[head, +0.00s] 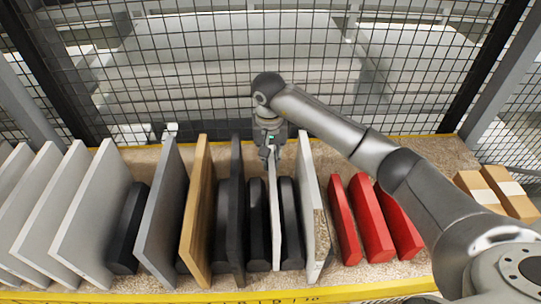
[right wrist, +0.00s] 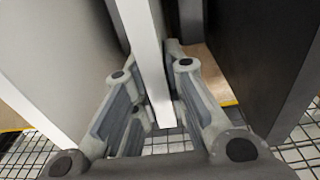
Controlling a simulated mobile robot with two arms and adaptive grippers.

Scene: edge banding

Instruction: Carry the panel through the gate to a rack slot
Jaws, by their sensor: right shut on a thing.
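My right gripper (head: 268,150) reaches down from above in the head view and is shut on the top of a thin white panel (head: 274,215). The panel is upright between two rounded black dividers (head: 290,222) of the rack (head: 345,281). Its lower end is close to the rack base; I cannot tell whether it rests there. In the right wrist view the panel's pale edge (right wrist: 146,50) runs between the two fingers of the right gripper (right wrist: 155,90). My left gripper is not in view. No gate opening can be made out.
A wider white panel (head: 309,205) stands close right, a wooden panel (head: 197,215) and grey panel (head: 162,215) left. Several light panels (head: 92,215) fill the far left. Red dividers (head: 372,220) at right have empty gaps. Black mesh fence (head: 215,70) stands behind; cardboard boxes (head: 495,190) far right.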

